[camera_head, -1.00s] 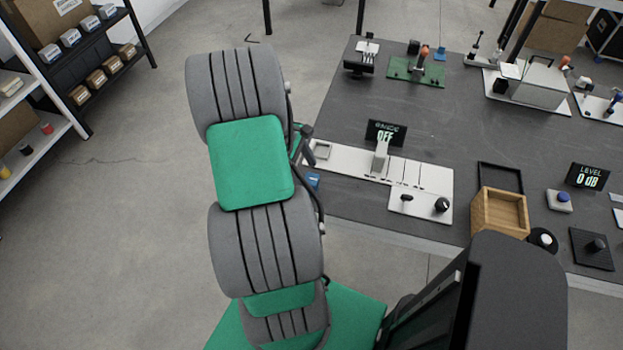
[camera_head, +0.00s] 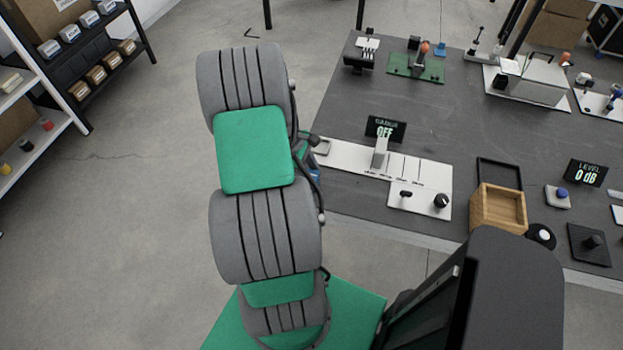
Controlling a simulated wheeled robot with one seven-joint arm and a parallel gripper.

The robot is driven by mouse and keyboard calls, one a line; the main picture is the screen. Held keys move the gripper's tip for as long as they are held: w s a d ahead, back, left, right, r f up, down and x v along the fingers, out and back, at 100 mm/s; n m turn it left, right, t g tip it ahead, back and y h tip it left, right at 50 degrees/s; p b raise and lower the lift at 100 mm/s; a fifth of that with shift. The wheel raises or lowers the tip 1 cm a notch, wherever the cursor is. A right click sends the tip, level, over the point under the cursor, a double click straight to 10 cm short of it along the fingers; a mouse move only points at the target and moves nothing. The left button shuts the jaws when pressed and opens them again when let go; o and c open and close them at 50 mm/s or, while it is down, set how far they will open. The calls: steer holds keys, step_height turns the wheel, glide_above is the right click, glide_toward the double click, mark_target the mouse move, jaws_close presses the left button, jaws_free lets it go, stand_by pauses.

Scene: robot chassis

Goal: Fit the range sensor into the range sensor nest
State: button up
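A long white plate (camera_head: 428,172) lies along the near left edge of the grey table. It bears an upright light-grey post (camera_head: 379,153) and, at its left end, a small square recessed part (camera_head: 322,147), which may be the range sensor nest. A black display (camera_head: 385,129) behind the plate reads OFF, its upper word blurred. A small blue item (camera_head: 315,174) shows at the table edge, partly covered by my arm; I cannot tell whether it is the range sensor. My gripper is hidden behind my grey and green arm.
A near panel on the plate has a toggle and a black knob (camera_head: 441,200). To the right are an open wooden box (camera_head: 499,207), a black tray frame (camera_head: 499,173) and a LEVEL display (camera_head: 587,173). The table's middle (camera_head: 465,125) is clear.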

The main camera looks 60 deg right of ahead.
jaws_close()
